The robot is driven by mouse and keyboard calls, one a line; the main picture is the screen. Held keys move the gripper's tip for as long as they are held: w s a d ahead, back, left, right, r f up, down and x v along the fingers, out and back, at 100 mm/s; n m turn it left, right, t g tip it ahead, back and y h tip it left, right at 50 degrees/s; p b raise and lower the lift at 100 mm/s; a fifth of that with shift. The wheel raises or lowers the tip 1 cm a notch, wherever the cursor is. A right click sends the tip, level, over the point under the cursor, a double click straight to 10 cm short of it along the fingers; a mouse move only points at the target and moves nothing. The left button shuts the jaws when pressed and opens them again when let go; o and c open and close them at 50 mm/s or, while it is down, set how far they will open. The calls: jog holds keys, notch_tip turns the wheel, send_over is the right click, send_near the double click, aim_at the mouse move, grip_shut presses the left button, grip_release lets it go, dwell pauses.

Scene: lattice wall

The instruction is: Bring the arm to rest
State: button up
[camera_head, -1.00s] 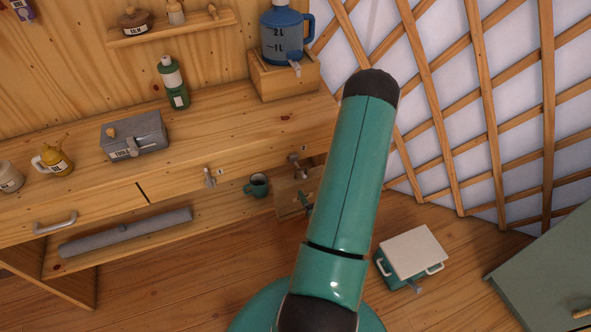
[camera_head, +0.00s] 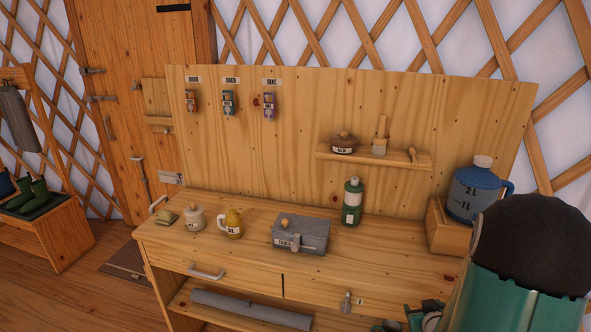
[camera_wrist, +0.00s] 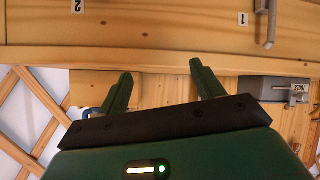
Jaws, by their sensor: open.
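My arm's green link with a black rounded cap fills the lower right of the head view. My gripper (camera_wrist: 158,90) shows in the wrist view, with two green fingers set apart and nothing between them. The wrist view appears upside down. The fingers lie near the workbench front, where a strip with labels 1 and 2 (camera_wrist: 150,38) runs across the top. The workbench (camera_head: 385,258) stands in the middle of the head view.
A shelf (camera_head: 375,158) and hanging tags are on the back panel. Open floor (camera_head: 75,290) lies at left.

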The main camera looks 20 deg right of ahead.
jog(key=w+a+r+g+y, duration=0.2)
jog(key=a+r, duration=1.3)
jog(key=s+a+r+n+g+y, duration=0.1)
jog(key=s+a+r, duration=0.3)
jog(key=s+a, duration=0.2)
jog(key=s+a+r+n+g+y, duration=0.1)
jog(key=s+a+r+y, duration=0.1)
jog(key=s+a+r, duration=0.2)
jog(key=s+a, duration=0.3)
jog(key=a, duration=0.4)
jog(key=shift+s+a+r+g, duration=0.2)
jog(key=shift+s+r+g, duration=0.05)
jog(key=shift+g, duration=0.05)
jog(key=shift+d, duration=0.15)
